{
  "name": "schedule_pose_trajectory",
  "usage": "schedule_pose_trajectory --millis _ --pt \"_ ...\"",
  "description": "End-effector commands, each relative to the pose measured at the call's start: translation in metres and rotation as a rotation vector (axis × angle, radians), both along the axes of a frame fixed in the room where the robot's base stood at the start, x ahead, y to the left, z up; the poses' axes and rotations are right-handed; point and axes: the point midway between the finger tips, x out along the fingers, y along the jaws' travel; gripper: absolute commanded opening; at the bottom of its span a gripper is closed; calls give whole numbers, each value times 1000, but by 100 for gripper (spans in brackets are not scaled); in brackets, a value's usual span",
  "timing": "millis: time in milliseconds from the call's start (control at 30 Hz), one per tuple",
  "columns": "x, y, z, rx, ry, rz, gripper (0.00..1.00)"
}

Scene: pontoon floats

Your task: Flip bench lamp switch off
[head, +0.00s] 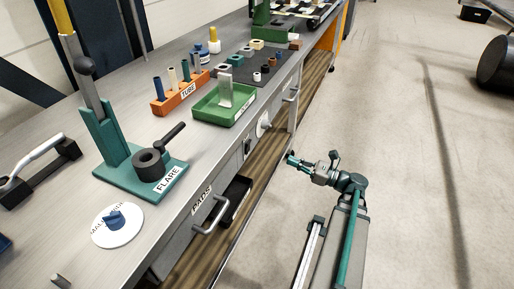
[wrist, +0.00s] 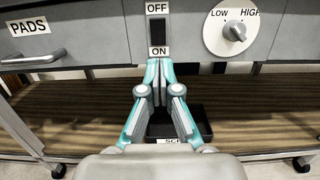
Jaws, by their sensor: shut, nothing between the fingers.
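The switch (wrist: 158,31) is a dark upright rocker on the grey bench front, with an OFF label (wrist: 157,8) above it and an ON label (wrist: 159,51) below it. I cannot tell which way the rocker is tipped. In the head view the switch (head: 248,146) is a small dark patch on the bench front. My gripper (wrist: 159,68) is shut and empty, its fingertips just below the ON label in the wrist view. In the head view my gripper (head: 291,159) is in front of the bench, apart from it. No lamp is recognisable.
A white LOW–HIGH dial (wrist: 236,32) is right of the switch. A PADS drawer handle (wrist: 34,60) sticks out to the left. A black bin (wrist: 182,118) stands on the wooden lower shelf (wrist: 90,115).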

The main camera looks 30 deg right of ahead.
Motion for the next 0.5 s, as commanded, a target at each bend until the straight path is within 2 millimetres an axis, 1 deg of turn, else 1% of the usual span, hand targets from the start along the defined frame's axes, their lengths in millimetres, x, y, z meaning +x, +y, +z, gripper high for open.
schedule_pose_trajectory --millis 167,267,367,500 --pt "2 2 0 -2 0 1 0" --pt "7 6 1 -1 0 0 0" --pt "16 14 3 -2 -2 3 0" --pt "34 28 6 -2 -2 3 0"
